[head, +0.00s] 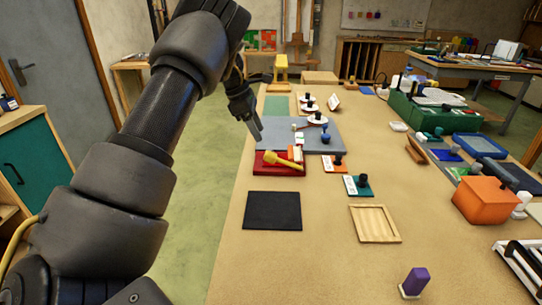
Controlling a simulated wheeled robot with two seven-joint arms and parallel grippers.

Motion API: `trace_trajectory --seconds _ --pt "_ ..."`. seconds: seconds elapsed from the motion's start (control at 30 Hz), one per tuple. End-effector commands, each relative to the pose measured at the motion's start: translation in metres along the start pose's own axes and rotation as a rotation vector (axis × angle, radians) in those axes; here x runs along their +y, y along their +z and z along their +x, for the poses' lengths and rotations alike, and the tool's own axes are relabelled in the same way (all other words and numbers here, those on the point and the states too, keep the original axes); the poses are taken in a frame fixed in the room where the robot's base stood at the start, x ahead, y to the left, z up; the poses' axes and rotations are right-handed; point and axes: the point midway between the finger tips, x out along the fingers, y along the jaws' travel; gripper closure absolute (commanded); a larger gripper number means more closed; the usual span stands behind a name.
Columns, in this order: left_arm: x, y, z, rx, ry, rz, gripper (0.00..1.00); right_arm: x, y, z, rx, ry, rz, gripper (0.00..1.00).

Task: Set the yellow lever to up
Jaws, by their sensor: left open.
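The yellow lever (284,161) lies low over a red base (265,170) on the left part of the table. Its rounded knob is at the left end and its shaft runs right and slightly toward me. My left gripper (260,112) is open and empty. In the picture it appears above and left of the lever, beyond the red base. It looks apart from the lever, and its exact height is hard to tell. My right gripper is not in view.
A grey board (327,147) with small parts lies behind the red base. A black mat (273,210) and a wooden tray (399,238) lie nearer. An orange block (483,201) and a purple-topped piece (415,281) stand right.

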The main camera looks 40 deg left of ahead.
Motion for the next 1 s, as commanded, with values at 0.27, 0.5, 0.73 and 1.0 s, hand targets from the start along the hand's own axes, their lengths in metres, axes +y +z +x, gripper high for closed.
trace_trajectory --seconds 0.27,0.5,0.73,1.0 --pt "0.0 -0.001 0.032 0.004 -0.001 -0.004 0.51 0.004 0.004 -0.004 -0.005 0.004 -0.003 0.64" --pt "0.0 -0.004 0.075 0.004 0.0 -0.008 0.51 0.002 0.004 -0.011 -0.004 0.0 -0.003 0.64" --pt "0.001 -0.004 0.102 0.003 0.002 -0.007 0.51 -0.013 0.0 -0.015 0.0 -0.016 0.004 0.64" --pt "0.001 -0.004 0.107 0.003 0.004 -0.007 0.51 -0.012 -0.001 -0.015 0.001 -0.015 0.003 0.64"
